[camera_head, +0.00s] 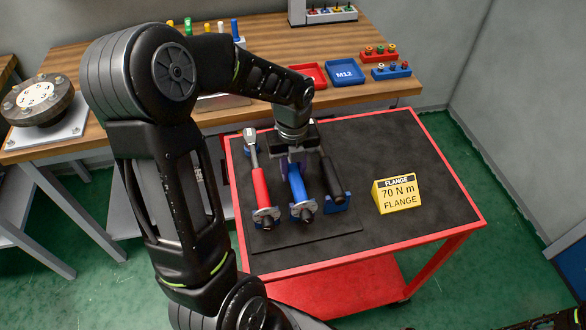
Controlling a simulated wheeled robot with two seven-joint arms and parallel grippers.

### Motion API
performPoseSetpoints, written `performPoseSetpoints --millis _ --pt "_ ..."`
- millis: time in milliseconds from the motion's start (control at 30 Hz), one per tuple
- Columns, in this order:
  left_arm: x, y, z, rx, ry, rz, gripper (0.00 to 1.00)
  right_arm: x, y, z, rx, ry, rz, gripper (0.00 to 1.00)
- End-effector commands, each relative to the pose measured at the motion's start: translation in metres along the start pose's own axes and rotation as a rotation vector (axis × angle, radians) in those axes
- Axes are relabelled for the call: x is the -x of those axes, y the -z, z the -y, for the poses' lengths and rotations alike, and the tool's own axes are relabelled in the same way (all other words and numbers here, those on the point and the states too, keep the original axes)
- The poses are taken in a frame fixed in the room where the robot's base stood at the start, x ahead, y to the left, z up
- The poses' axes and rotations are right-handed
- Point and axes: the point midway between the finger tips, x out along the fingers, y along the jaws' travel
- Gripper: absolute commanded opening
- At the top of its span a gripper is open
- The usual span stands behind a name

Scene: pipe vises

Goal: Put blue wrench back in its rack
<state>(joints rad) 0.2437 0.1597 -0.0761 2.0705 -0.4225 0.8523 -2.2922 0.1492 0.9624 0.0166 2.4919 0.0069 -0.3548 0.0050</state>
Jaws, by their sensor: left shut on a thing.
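The blue wrench (297,184) has a blue handle with a dark end and lies between a red-handled wrench (261,188) and a black-handled wrench (332,178). The rack is a dark flat board (332,232) with cradles, on the red cart. My left gripper (296,158) points down from above and is shut on the blue wrench near the upper end of its handle. The handle's lower end is at the middle cradle (303,212); I cannot tell whether it rests in it or is just above. The wrench's head is hidden by my gripper. My right gripper is out of view.
A yellow sign (396,194) reading "70 N m FLANGE" stands on the cart top (420,160), which is clear around it. Behind is a wooden bench (405,87) with a red tray (309,75), a blue tray (345,72) and a round dial flange (40,101) at left.

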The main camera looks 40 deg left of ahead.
Motion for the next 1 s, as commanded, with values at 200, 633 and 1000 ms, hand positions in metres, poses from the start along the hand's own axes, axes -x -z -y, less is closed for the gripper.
performPoseSetpoints --millis 200,633,1000 --pt "-0.0005 -0.0001 0.0002 0.0 0.001 0.0 0.0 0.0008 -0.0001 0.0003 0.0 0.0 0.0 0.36" --pt "-0.001 0.0003 0.0 0.0 0.0 -0.001 0.39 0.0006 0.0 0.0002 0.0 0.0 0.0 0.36" --pt "-0.0017 0.0007 -0.0005 0.0 -0.002 -0.002 0.52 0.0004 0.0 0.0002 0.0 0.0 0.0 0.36"
